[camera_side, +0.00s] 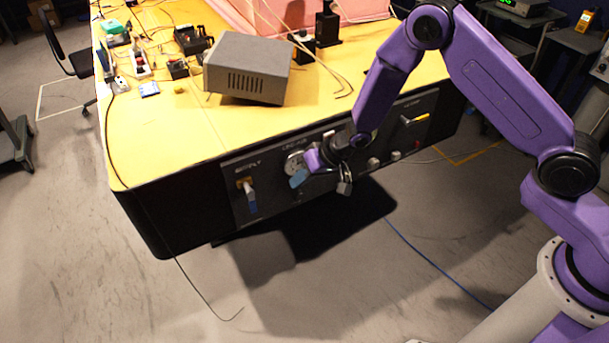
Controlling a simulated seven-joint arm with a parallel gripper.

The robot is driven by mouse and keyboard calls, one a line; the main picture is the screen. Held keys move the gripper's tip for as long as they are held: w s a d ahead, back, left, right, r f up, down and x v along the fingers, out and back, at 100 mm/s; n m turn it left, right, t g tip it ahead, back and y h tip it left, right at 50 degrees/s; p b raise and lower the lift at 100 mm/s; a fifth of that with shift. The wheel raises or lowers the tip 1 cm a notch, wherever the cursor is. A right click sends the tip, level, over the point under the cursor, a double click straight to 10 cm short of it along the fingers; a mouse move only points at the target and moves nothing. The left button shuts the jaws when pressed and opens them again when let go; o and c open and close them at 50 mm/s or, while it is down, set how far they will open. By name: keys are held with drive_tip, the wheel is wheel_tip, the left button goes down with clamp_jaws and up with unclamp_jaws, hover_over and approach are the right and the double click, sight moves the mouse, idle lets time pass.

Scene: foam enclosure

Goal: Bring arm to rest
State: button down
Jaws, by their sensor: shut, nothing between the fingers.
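My purple arm comes in from the right side of the side view and reaches over to the front of a yellow-topped table (190,130). My gripper (344,187) hangs at the end of the arm, in front of the dark control panel (270,178) on the table's front face. It points downward, is shut and holds nothing. I cannot tell from this angle whether any part of my wrist touches the panel.
Several small devices lie at the back left. The floor in front is clear except for cables.

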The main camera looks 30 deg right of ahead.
drive_tip(key=s+d+r+n+h, duration=0.2)
drive_tip(key=s+d+r, duration=0.1)
drive_tip(key=s+r, duration=0.3)
drive_tip(key=s+d+r+n+h, duration=0.1)
drive_tip(key=s+d+r+n, duration=0.2)
drive_tip(key=s+r, duration=0.35)
drive_tip(key=s+d+r+n+g+h, duration=0.1)
drive_tip(key=s+d+r+n, duration=0.1)
drive_tip(key=s, duration=0.6)
drive_tip(key=s+d+r+n+g+h, duration=0.1)
drive_tip(key=s+d+r+n, duration=0.1)
drive_tip(key=s+d+r, duration=0.2)
drive_tip(key=s+d+r+n+g, duration=0.2)
drive_tip(key=s+d, duration=0.5)
drive_tip(key=s, duration=0.4)
drive_tip(key=shift+s+d+r+n+h, duration=0.2)
drive_tip(key=shift+s+r+n+h, duration=0.15)
drive_tip(key=shift+r, duration=0.5)
